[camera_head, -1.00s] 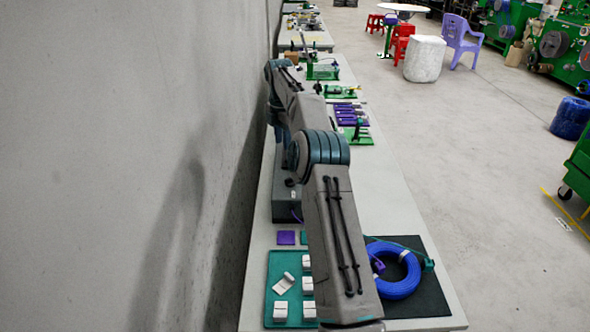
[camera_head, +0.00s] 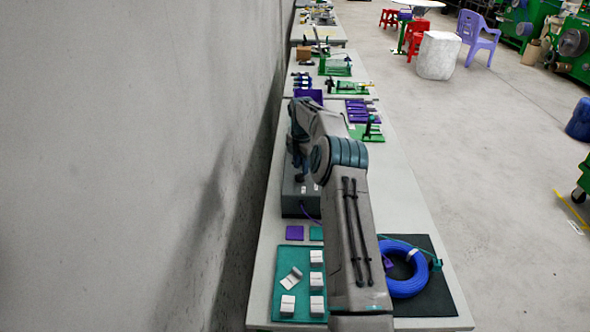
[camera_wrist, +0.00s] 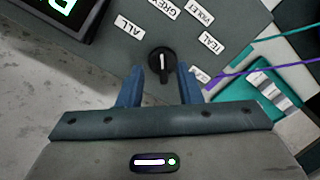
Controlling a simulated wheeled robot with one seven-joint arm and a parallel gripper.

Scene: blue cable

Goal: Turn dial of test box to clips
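The test box is grey; in the head view its front (camera_head: 297,203) shows on the table near the wall, partly behind my arm. In the wrist view its top face (camera_wrist: 115,50) fills the upper middle. The black dial (camera_wrist: 161,60) has a white pointer line, lying nearly up and down in the picture. Labels around it read ALL, GREY, VIOLET and TEAL; a further label (camera_wrist: 200,75) beside the right finger is partly hidden. My gripper (camera_wrist: 160,70) is open, with one blue finger on each side of the dial; I cannot tell whether they touch it.
A dark display (camera_wrist: 55,15) with a lit green character is at upper left in the wrist view. A teal tray (camera_head: 284,260) with several white clips and a blue cable coil (camera_head: 405,288) on a black mat lie nearer. A purple cable (camera_wrist: 265,66) runs from the right.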

